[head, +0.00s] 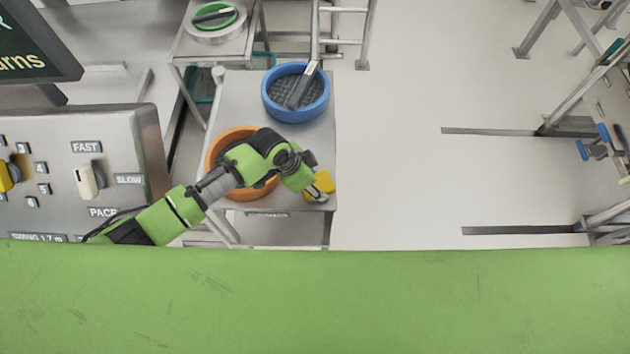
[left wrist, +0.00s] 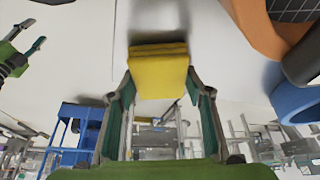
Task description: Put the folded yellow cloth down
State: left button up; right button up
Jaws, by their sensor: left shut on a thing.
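The folded yellow cloth (head: 325,182) is at the front right corner of the steel table (head: 300,150). My left gripper (head: 319,190) is shut on it. In the left wrist view the folded cloth (left wrist: 158,72) shows as a thick yellow block between the two fingers of my left gripper (left wrist: 160,88). A dark shadow lies close to the cloth there. I cannot tell whether the cloth touches the table top. My right gripper (left wrist: 30,46) shows at the left edge of the left wrist view, apart from the cloth, with its fingers spread and empty.
An orange bin (head: 223,150) stands on the table, partly hidden by my left arm. A blue bin (head: 270,98) with a dark mesh and a grey-handled tool stands behind it. A control panel (head: 125,150) is at the left. Open floor (head: 400,160) lies right of the table.

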pick_arm(q)
jog(key=shift+f, duration=0.1)
pick_arm(e)
jog(key=shift+s, duration=0.1)
pick_arm(q)
jog(key=o, duration=1)
pick_arm(e)
jog(key=shift+s+f, duration=0.1)
jog(key=shift+s, duration=0.1)
pick_arm(q)
jog(key=b+v, duration=0.1)
jog(key=v, duration=1.1)
pick_arm(e)
jog(key=shift+f, duration=0.5)
